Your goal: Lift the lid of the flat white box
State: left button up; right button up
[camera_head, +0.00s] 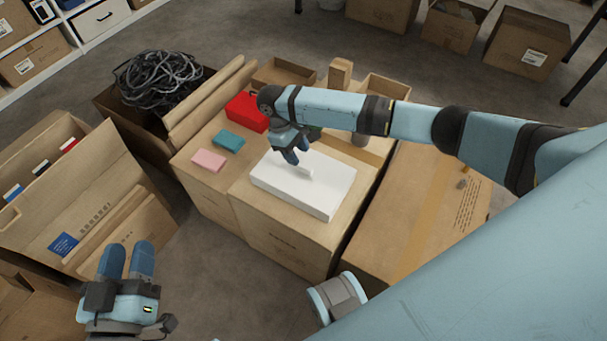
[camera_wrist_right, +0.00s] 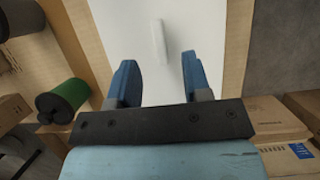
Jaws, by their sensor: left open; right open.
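The flat white box (camera_head: 320,190) lies closed on a carton in the head view, with a thin raised white handle on its lid. In the right wrist view the white lid (camera_wrist_right: 190,30) fills the upper middle, and the handle (camera_wrist_right: 159,42) stands between and beyond the fingers. My right gripper (camera_head: 298,160) is over the box near the handle, open and empty. It also shows in the right wrist view (camera_wrist_right: 157,80) with its two blue fingers apart. Whether the fingers touch the lid I cannot tell. My left gripper (camera_head: 128,262) is open and empty at the lower left, away from the box.
A pink block (camera_head: 209,161), a teal block (camera_head: 229,141) and a red box (camera_head: 246,112) lie left of the white box. A carton of black cable (camera_head: 160,80) stands behind. A green cylinder (camera_wrist_right: 62,101) is near the right gripper. Open floor lies at lower middle.

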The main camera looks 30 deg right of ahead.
aim_at(303, 166)
jog(key=b+x, duration=0.1)
jog(key=x, duration=0.2)
jog(key=b+x, duration=0.1)
jog(key=shift+w+f+b, duration=0.15)
jog(key=shift+f+b, duration=0.15)
jog(key=shift+f, duration=0.15)
jog(key=shift+d+f, duration=0.15)
jog(key=shift+f, duration=0.15)
pick_arm(q)
jog(key=shift+s+d+r+t+h, duration=0.1)
jog(key=shift+d+r+t+h, duration=0.3)
jog(key=shift+r, duration=0.2)
jog(key=shift+s+d+r+t+h, duration=0.1)
jog(key=shift+d+r+t+h, duration=0.15)
jog(key=shift+r+h, duration=0.3)
pick_arm(e)
grip_shut()
